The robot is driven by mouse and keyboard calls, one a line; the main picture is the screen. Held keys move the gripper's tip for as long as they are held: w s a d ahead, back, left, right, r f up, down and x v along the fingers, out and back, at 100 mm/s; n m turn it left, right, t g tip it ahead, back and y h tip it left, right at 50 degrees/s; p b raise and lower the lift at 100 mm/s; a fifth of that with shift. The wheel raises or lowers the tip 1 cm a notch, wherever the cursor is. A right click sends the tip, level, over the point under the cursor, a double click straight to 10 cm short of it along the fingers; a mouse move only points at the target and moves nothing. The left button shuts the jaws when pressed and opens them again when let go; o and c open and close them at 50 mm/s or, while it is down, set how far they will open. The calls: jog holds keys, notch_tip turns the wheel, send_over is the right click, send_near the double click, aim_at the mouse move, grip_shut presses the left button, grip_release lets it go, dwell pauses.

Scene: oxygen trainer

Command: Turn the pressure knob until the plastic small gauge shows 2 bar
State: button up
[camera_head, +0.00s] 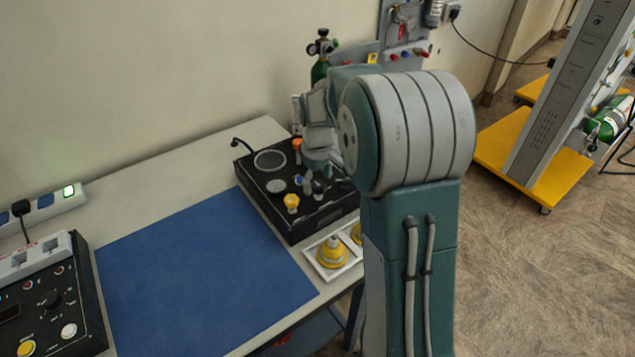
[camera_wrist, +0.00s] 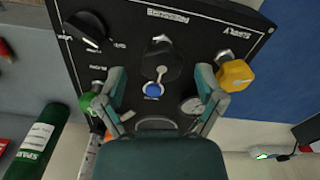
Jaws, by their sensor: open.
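The black trainer box (camera_head: 300,228) sits on the table in the head view. My gripper (camera_wrist: 160,72) is open above its panel, its fingers spread either side of a black centre knob (camera_wrist: 160,62) with a pale pointer and a blue knob (camera_wrist: 153,90). I cannot tell whether the fingers touch anything. A small round gauge (camera_wrist: 191,105) is beside the right finger in the wrist view; its reading is too small to tell. A yellow knob (camera_wrist: 235,75), a green knob (camera_wrist: 88,102) and a black selector knob (camera_wrist: 86,30) also show. I cannot tell which is the pressure knob.
A blue mat (camera_head: 200,275) lies clear to the left of the box. A white tray (camera_head: 322,272) with yellow parts is in front. A green cylinder (camera_head: 319,70) stands behind. A black control unit (camera_head: 50,300) is at the lower left.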

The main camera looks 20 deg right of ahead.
jog(key=shift+f, duration=0.4)
jog(key=shift+a, duration=0.1)
jog(key=c, duration=1.1)
jog(key=shift+c, duration=0.2)
